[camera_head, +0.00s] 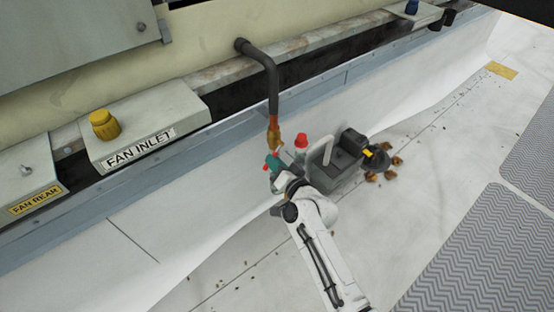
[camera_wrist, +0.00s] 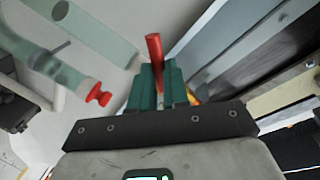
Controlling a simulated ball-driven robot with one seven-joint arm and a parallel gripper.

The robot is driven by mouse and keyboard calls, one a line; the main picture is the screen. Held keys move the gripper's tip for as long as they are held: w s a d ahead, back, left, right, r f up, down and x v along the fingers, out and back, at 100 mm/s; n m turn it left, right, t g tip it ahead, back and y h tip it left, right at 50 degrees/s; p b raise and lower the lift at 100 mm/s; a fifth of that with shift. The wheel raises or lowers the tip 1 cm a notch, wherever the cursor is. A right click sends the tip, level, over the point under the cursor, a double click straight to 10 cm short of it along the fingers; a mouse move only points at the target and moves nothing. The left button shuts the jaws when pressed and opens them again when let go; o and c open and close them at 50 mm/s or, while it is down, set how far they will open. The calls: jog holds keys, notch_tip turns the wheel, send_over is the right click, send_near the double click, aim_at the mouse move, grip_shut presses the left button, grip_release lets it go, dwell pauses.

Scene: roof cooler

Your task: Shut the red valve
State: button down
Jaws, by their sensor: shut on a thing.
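The red valve's handle (camera_wrist: 154,48) stands up between the teal fingers of my gripper (camera_wrist: 158,78) in the wrist view. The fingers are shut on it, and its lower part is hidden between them. In the head view my gripper (camera_head: 273,162) is at the lower end of a dark pipe (camera_head: 272,85), just below its orange-brown and brass end fitting (camera_head: 273,133). The valve is mostly hidden there by the fingers and wrist. I cannot tell the handle's exact angle to the pipe.
Small brown pieces (camera_head: 393,164) lie beyond. A FAN INLET box (camera_head: 145,130) with a yellow knob sits on the ledge at left.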

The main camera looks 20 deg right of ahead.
jog(key=shift+s+a+r+m+g+y+p, duration=0.1)
jog(key=shift+a+r+m+g+y+p, duration=0.2)
jog(key=shift+r+m+p, duration=0.65)
jog(key=shift+s+a+r+m+g+y+p, duration=0.1)
jog(key=shift+r+m+y+p, duration=0.3)
jog(key=shift+m+p, duration=1)
jog(key=shift+s+a+r+m+g+y+p, duration=0.1)
jog(key=shift+a+r+m+g+y+p, duration=0.15)
jog(key=shift+r+m+p, duration=0.9)
jog(key=shift+f+m+b, duration=0.45)
jog(key=shift+m, duration=0.05)
jog(key=c, duration=1.1)
grip_release()
jog(key=p+v, duration=0.2)
jog(key=v, duration=0.8)
jog(key=shift+s+d, duration=0.25)
jog(key=shift+s, duration=0.05)
